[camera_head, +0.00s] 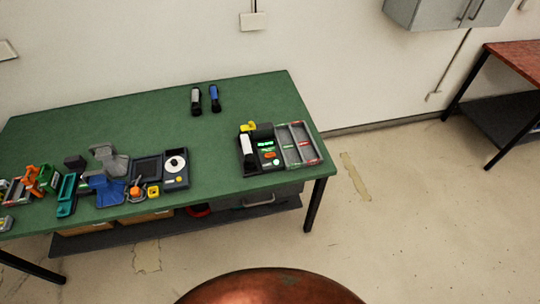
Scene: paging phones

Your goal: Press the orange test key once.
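A dark phone unit (248,167) stands near the right end of the green table (235,135). It has a white handset (248,150) along its left side, and green-lit displays and keys. A small orange key (270,155) shows on its face, with a pale round button below it. The lettering is too small to read, so I cannot tell if this is the test key. A second orange knob-like part (135,191) is on a small device at the table's front, left of centre. Neither of my grippers is in view.
A grey divided tray (313,157) adjoins the phone unit's right side. Two handheld devices, one grey (196,101) and one blue (214,99), are at the back. Several coloured devices and holders crowd the table's left front.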

